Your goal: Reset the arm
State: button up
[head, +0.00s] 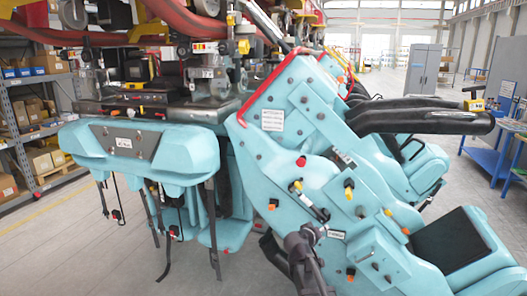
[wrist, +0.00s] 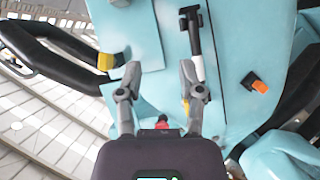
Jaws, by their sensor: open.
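A red knob (wrist: 162,120) shows between the finger bases. In the head view, part of my dark arm (head: 303,262) shows at the lower middle, in front of the turquoise coaster car (head: 330,185). The fingers cannot be made out clearly there.
The car side carries several coloured knobs, including a red one (head: 301,162). A black padded restraint (head: 425,116) juts to the right. Shelves (head: 45,110) stand at the left and a blue workbench (head: 490,155) at the right. Open floor (head: 70,250) lies at the lower left.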

jog(key=s+a+f+g+y, duration=0.1)
jog(key=s+f+g+y, duration=0.1)
jog(key=s, duration=0.6)
jog(key=s+a+f+g+y, duration=0.1)
jog(key=s+f+g+y, duration=0.2)
jog(key=s+f+g, duration=0.2)
jog(key=s+a+f+m+g+y, duration=0.1)
jog(key=s+f+g+y, duration=0.2)
jog(key=s, duration=0.9)
notch_tip(320, 180, down, 2)
jog(key=shift+f+g, duration=0.2)
jog(key=shift+g, duration=0.4)
